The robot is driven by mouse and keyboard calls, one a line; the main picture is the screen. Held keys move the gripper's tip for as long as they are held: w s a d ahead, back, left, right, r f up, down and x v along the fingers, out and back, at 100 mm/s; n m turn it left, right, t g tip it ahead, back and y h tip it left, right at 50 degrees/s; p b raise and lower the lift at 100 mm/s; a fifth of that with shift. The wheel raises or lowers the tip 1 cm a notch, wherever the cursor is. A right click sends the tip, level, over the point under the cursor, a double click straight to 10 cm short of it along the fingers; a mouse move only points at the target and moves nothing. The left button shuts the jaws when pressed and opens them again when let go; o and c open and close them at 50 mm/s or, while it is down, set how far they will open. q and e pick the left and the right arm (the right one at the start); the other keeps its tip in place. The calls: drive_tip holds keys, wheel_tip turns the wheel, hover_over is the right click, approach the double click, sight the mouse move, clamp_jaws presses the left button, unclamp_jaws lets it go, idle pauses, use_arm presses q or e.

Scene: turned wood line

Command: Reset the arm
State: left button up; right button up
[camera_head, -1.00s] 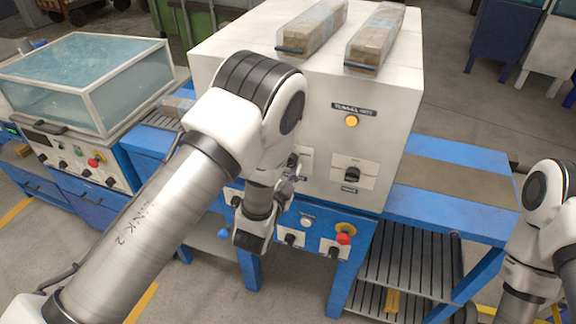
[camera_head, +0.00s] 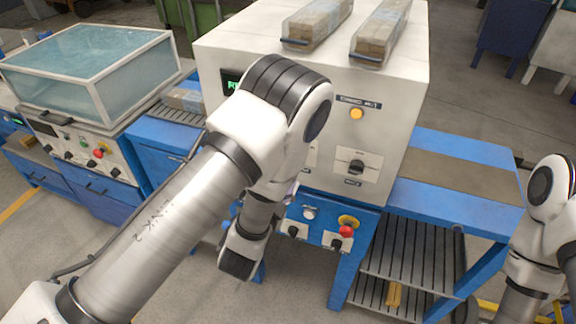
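My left arm reaches in from the lower left, across the front of the white machine cabinet (camera_head: 385,115). My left gripper (camera_head: 240,262) hangs low beside the blue control panel under the cabinet, seen from behind. Its fingertips are hidden or too small to tell open from shut. No object shows in it. My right arm stands at the right edge. Its gripper is outside the picture.
The blue panel carries a red button (camera_head: 346,231) and black knobs. An orange lamp (camera_head: 357,114) is on the cabinet, with two wrapped bundles on top. A conveyor (camera_head: 460,175) runs right. A glass-covered machine (camera_head: 95,70) stands left.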

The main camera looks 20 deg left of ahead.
idle(0.4)
use_arm(q)
drive_tip(key=s+a+f+n+g+y, duration=0.1)
drive_tip(key=s+a+f+n+g, duration=0.3)
drive_tip(key=f, duration=0.4)
drive_tip(key=s+a+f+n+g+y, duration=0.1)
drive_tip(key=s+a+f+g, duration=0.4)
drive_tip(key=f, duration=0.4)
drive_tip(key=s+f+n+g, duration=0.2)
drive_tip(key=s+f+g, duration=0.1)
drive_tip(key=s, duration=0.6)
drive_tip(key=s+d+f+n+g+h, duration=0.1)
drive_tip(key=s+f+n+g, duration=0.2)
drive_tip(key=s+g, duration=0.3)
drive_tip(key=s+f, duration=0.1)
drive_tip(key=s, duration=0.2)
drive_tip(key=shift+s+d+h, duration=0.25)
drive_tip(key=shift+s+h, duration=0.05)
drive_tip(key=shift+s, duration=0.1)
drive_tip(key=shift+w, duration=0.1)
